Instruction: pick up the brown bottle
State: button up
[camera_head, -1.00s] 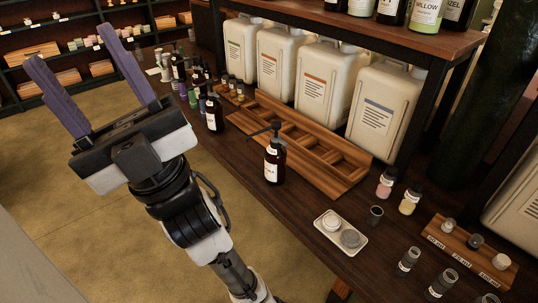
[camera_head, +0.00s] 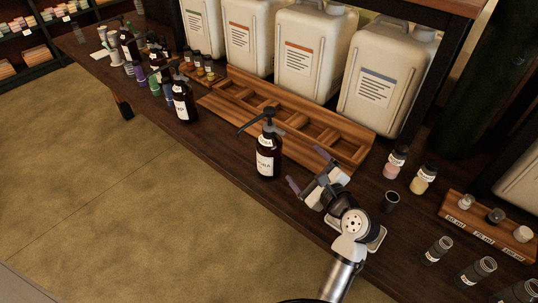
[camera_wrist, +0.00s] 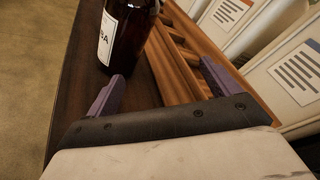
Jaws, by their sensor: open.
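A brown pump bottle (camera_head: 268,152) with a white label and black pump head stands upright on the dark wooden table, in front of the wooden rack. My gripper (camera_head: 312,171) is just right of it, low over the table, with its fingers pointing toward it. In the wrist view the bottle (camera_wrist: 126,36) shows at the top, its upper part cut off. The purple fingers of my gripper (camera_wrist: 160,82) are spread wide with nothing between them. The bottle is ahead of the left finger, not between the fingers.
A wooden compartment rack (camera_head: 290,118) lies right behind the bottle, with large white canisters (camera_head: 305,52) behind it. Another brown pump bottle (camera_head: 184,98) stands to the left. A small dark cup (camera_head: 390,201) and little jars (camera_head: 424,179) stand to the right.

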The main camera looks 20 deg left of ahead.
aim_at(279, 160)
jog(key=s+m+y, duration=0.1)
jog(key=s+m, duration=0.1)
jog(key=m, duration=0.1)
jog(key=s+m+y, duration=0.1)
jog(key=s+m, duration=0.1)
jog(key=shift+a+f+g+y, duration=0.2)
jog(key=shift+f+g+y, duration=0.1)
jog(key=shift+f, duration=0.1)
jog(key=shift+a+m, duration=0.15)
jog(key=shift+m, duration=0.35)
jog(key=shift+w+a+r, duration=0.1)
jog(key=shift+a, duration=0.25)
jog(key=p+x, duration=0.1)
jog(key=x, duration=0.6)
jog(key=shift+a+r, duration=0.1)
jog(key=x, duration=0.1)
jog(key=p+x, duration=0.1)
jog(key=x, duration=0.2)
jog(key=shift+s+a+r+p, duration=0.25)
jog(key=shift+a+p, duration=0.1)
jog(key=shift+a, duration=0.2)
jog(key=shift+w+a+f, duration=0.1)
jog(key=shift+w+a, duration=0.3)
jog(key=shift+a, duration=0.05)
jog(key=c, duration=1.3)
jog(key=shift+c, duration=0.8)
